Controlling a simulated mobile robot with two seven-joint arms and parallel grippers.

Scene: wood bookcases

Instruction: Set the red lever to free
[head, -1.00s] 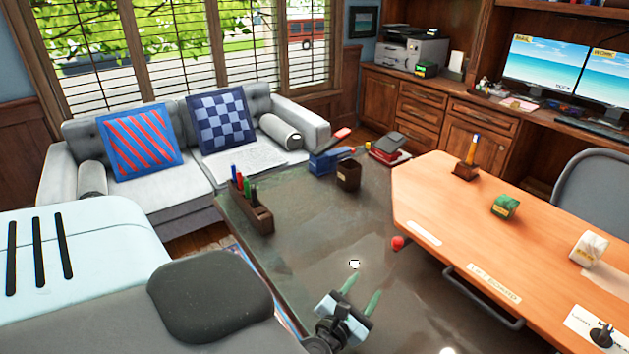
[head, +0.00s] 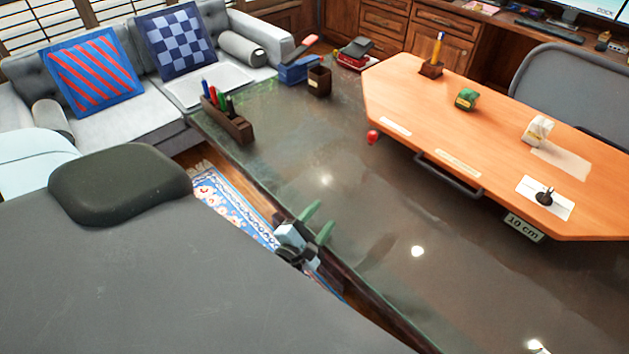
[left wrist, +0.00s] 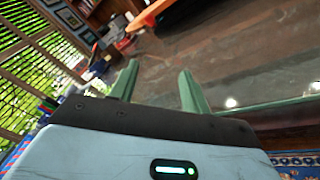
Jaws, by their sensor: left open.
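The red lever shows as a small red knob (head: 372,137) at the left front corner of the orange raised board (head: 480,118), just below its edge. Its shaft and setting are too small to tell. My left gripper (head: 318,220) is open and empty, with its green fingers by the near edge of the dark table, well short of the knob and lower left of it. In the left wrist view the open fingers (left wrist: 157,72) point across the table with nothing between them. My right gripper is not in view.
The dark table top (head: 350,230) is clear between my gripper and the board. A handle bar (head: 449,176) and a "10 cm" sign (head: 524,227) are at the board's front. A pen holder (head: 228,122) stands at the table's left, a brown cup (head: 319,80) farther back.

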